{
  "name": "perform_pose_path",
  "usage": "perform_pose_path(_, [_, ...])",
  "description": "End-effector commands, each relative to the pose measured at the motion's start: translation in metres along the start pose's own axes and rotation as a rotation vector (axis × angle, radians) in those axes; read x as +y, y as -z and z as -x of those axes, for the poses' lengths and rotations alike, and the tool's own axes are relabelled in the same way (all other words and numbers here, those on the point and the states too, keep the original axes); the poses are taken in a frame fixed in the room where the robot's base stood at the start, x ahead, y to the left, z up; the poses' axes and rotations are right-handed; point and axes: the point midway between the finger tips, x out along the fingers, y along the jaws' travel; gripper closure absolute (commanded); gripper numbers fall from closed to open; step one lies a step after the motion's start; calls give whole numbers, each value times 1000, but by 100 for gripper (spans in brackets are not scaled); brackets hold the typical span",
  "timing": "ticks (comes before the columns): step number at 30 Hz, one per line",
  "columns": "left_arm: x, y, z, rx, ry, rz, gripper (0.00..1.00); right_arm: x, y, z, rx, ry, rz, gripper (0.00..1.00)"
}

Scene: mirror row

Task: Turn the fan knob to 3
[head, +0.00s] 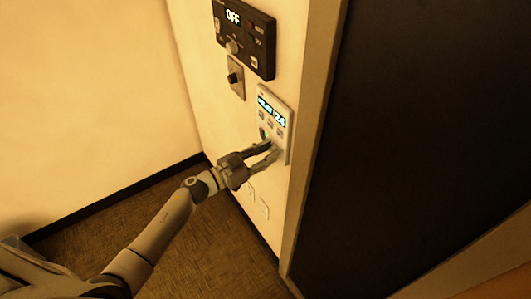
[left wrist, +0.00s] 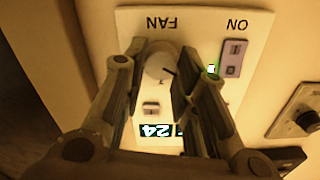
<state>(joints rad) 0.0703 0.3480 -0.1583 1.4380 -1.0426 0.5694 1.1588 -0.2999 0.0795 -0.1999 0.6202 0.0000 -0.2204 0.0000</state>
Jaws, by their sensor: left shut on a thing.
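The white control panel (head: 276,122) is on the wall, with a lit display (head: 271,111) reading 24 at its right end. In the left wrist view the panel (left wrist: 195,22) appears upside down, with the word FAN beside a round pale fan knob (left wrist: 158,62). A short dark mark on the knob points to the lower right of that picture. The numbers around it are mostly hidden by the fingers. My left gripper (head: 270,150) is at the panel's lower part, its fingers on both sides of the knob and shut on it. My right gripper is out of view.
An ON rocker switch (left wrist: 233,58) with a green light sits close beside the fingers. Above the panel are a dark unit (head: 245,38) showing OFF and a small plate with a black knob (head: 235,77). A door frame (head: 312,130) stands close on the right.

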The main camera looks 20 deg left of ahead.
Motion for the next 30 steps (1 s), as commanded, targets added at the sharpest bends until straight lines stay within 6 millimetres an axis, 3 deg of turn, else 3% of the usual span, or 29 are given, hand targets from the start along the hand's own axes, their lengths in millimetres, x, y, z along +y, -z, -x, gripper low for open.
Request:
perform_pose_path(11, [1, -1, 0, -1, -1, -94, 97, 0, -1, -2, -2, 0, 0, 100])
perform_pose_path(30, [3, -4, 0, -1, -2, -660, 97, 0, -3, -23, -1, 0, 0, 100])
